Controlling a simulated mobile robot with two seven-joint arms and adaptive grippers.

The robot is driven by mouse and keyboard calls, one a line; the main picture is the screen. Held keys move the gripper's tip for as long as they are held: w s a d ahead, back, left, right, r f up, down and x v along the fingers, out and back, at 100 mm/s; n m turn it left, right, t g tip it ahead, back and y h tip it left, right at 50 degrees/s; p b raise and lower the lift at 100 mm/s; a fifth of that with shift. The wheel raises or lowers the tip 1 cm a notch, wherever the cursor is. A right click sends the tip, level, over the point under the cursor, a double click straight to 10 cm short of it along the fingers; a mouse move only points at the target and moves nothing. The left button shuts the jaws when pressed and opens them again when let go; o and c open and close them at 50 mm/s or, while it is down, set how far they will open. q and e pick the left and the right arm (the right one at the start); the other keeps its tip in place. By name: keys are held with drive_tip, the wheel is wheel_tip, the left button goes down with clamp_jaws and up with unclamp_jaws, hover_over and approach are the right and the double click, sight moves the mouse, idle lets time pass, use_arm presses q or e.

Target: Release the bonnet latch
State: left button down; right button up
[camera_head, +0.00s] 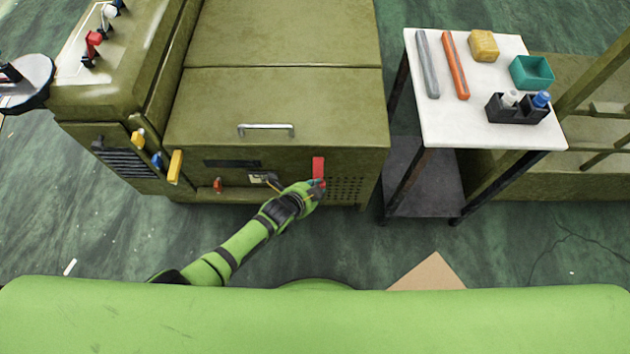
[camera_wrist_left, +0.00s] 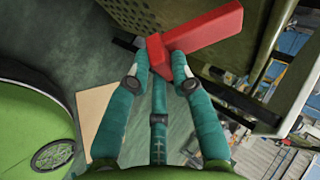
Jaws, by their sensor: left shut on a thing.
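The bonnet latch appears to be the red lever (camera_head: 318,166) on the front face of the olive chassis, right of centre; its label cannot be read. It shows large in the left wrist view (camera_wrist_left: 205,30) as a red bar with a block at its end. My left gripper (camera_head: 313,189) is at the lever's lower end, and in the left wrist view its teal fingers (camera_wrist_left: 160,62) are shut on the block. The olive bonnet (camera_head: 285,100) lies closed above, with a silver handle (camera_head: 266,130) near its front edge. My right gripper is not in view.
A white-topped table (camera_head: 465,125) stands right of the chassis, holding grey and orange bars, a yellow block, a teal box and a black holder. Yellow, blue and red levers (camera_head: 176,166) sit left on the front face. The green floor in front is mostly clear.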

use_arm(q)
drive_tip(key=shift+r+n+g+p, duration=0.7)
drive_tip(key=shift+r+g, duration=1.85)
drive_tip(key=shift+g, duration=0.45)
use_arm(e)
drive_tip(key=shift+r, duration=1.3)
use_arm(q)
drive_tip(key=shift+w, duration=0.1)
drive_tip(key=c, duration=1.1)
unclamp_jaws()
drive_tip(key=shift+o, duration=0.2)
drive_tip(key=shift+r, duration=0.1)
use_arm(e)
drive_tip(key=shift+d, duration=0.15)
use_arm(q)
drive_tip(key=v, duration=1.2)
drive_tip(key=shift+d, duration=0.15)
